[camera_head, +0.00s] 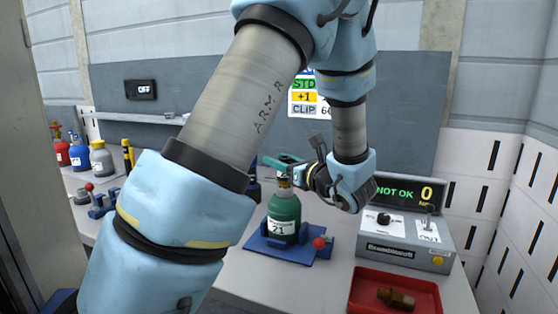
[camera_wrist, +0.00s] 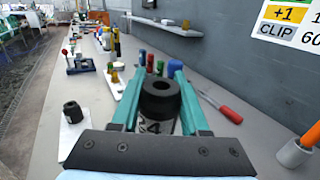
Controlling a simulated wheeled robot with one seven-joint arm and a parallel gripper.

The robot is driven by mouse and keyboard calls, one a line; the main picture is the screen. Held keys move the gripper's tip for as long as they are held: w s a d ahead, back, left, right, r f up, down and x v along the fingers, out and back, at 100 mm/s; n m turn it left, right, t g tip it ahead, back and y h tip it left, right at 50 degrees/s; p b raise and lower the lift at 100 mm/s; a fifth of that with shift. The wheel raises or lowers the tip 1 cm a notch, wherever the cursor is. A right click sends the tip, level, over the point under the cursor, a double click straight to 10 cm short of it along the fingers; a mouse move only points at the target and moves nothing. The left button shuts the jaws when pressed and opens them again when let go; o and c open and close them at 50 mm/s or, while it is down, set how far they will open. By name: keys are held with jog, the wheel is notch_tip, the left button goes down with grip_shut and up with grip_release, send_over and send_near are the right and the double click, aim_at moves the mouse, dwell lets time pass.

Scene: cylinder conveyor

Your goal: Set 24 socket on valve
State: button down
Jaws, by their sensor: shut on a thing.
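My gripper (camera_wrist: 160,100) is shut on a black socket (camera_wrist: 160,88), with one teal finger on each side; its label is partly hidden and a "4" shows. The cylinder stands upright in a blue holder (camera_head: 262,247). A bit of brass valve (camera_head: 284,181) shows at its neck, just below the fingers. Whether the socket touches the valve cannot be told.
Another black socket (camera_wrist: 72,112) stands on a white pad at left. A grey box (camera_head: 405,245) sits right, below a display (camera_head: 400,192) reading NOT OK 0. A red tray (camera_head: 362,290) holds a brass part (camera_head: 397,298). More cylinders (camera_head: 80,154) stand far left.

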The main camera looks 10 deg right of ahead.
jog(key=shift+f, duration=0.35)
jog(key=shift+c, duration=1.6)
grip_release()
notch_tip(320, 180, up, 6)
jog(key=p, duration=0.4)
